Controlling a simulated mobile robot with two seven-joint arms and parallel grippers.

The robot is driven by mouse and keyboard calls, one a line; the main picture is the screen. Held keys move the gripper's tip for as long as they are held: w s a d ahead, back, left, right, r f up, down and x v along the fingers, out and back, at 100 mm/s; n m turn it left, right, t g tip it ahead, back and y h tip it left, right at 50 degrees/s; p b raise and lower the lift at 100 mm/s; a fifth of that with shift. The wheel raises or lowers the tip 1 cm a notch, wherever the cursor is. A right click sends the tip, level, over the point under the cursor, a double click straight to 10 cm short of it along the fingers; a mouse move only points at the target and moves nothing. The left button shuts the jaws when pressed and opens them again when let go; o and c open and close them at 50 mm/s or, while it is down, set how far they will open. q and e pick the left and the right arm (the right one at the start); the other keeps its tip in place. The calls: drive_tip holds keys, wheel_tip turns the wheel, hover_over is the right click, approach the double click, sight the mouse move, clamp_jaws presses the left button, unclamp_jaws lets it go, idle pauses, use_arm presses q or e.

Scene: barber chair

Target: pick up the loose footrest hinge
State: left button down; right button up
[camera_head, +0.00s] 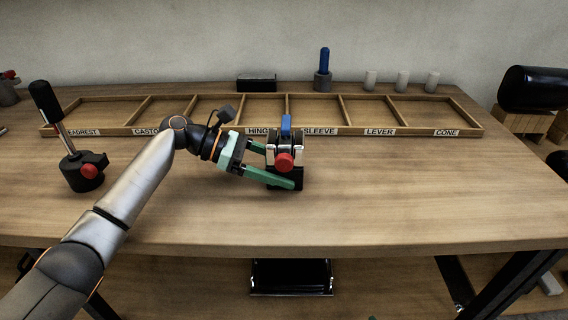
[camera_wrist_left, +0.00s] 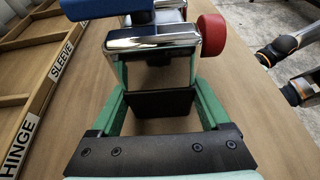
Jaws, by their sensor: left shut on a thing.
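The footrest hinge (camera_head: 285,143) is a chrome and black piece with a blue tab on top and a red knob. It stands upright at the middle of the bench, in front of the tray's HINGE and SLEEVE labels. My left gripper (camera_head: 278,165) reaches it from the left, its green fingers on either side of it and shut on it. In the left wrist view the hinge's chrome body (camera_wrist_left: 150,42) and red knob show beyond the fingers (camera_wrist_left: 160,105). I cannot tell whether its base touches the bench.
A wooden tray (camera_head: 312,131) with labelled, empty compartments runs along the back. A black lever on a base with a red knob (camera_head: 89,171) stands at left. A blue-topped peg (camera_head: 324,62), a black block (camera_head: 257,83) and grey cylinders stand behind the tray. The bench right of the hinge is clear.

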sight(278, 151)
use_arm(q)
drive_tip(key=shift+r, duration=0.2)
drive_tip(key=shift+r, duration=0.4)
drive_tip(key=r, duration=0.1)
drive_tip(key=r+p, duration=0.1)
drive_tip(key=r, duration=0.1)
drive_tip(key=shift+s+p, duration=0.25)
drive_tip(key=shift+p, duration=0.1)
drive_tip(key=s+r+p, duration=0.1)
drive_tip(key=s+r, duration=0.3)
drive_tip(key=shift+r+p, duration=0.35)
drive_tip(key=s+r+p, duration=0.1)
drive_tip(key=s+r, duration=0.3)
drive_tip(key=s, duration=0.5)
drive_tip(key=shift+s+d+r+p, duration=0.15)
drive_tip(key=shift+s+p, duration=0.15)
drive_tip(key=shift+p, duration=0.1)
use_arm(e)
drive_tip(key=shift+s+a+f+g, duration=0.15)
drive_tip(key=shift+s+f+g, duration=0.1)
drive_tip(key=shift+s+g, duration=0.3)
drive_tip(key=shift+s+a+f+g, duration=0.2)
drive_tip(key=shift+s+g, duration=0.1)
drive_tip(key=shift+s, duration=0.3)
drive_tip(key=shift+s+a+f+g, duration=0.15)
drive_tip(key=shift+s+f+g, duration=0.1)
drive_tip(key=shift+s+g, duration=0.3)
drive_tip(key=shift+m, duration=0.3)
